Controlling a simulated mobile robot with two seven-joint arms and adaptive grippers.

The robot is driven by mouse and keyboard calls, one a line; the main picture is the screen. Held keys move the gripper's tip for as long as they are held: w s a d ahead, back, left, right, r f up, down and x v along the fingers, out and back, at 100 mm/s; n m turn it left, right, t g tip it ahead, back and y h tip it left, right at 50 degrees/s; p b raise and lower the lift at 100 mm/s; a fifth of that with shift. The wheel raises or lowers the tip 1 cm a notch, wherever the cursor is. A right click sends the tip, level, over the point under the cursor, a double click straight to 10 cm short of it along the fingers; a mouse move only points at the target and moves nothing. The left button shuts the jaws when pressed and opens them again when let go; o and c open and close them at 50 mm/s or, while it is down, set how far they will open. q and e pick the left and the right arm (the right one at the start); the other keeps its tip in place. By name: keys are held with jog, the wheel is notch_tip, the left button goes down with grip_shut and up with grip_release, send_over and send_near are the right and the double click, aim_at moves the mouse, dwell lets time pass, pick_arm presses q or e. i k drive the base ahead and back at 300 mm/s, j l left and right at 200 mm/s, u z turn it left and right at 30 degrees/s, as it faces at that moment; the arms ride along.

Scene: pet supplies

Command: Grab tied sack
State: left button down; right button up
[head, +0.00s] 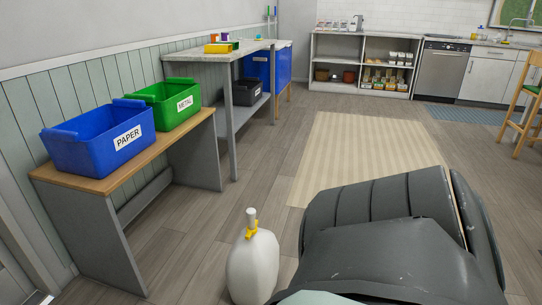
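The tied sack (254,266) is a white, rounded bag with a narrow gathered neck and a yellow tie around it. It stands upright on the wood floor at the bottom middle of the head view. Its lowest part is near the bottom edge of the picture. Neither of my grippers shows in this view, and nothing is seen touching the sack's neck.
A large dark grey ribbed form fills the lower right and hides floor; I cannot tell what it is. A bench (85,182) at left bears a blue PAPER bin (85,152) and green METAL bin (182,117). Floor around a striped rug (360,145) is clear.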

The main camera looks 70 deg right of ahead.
aim_at(252, 265)
jog(key=z, duration=1.9)
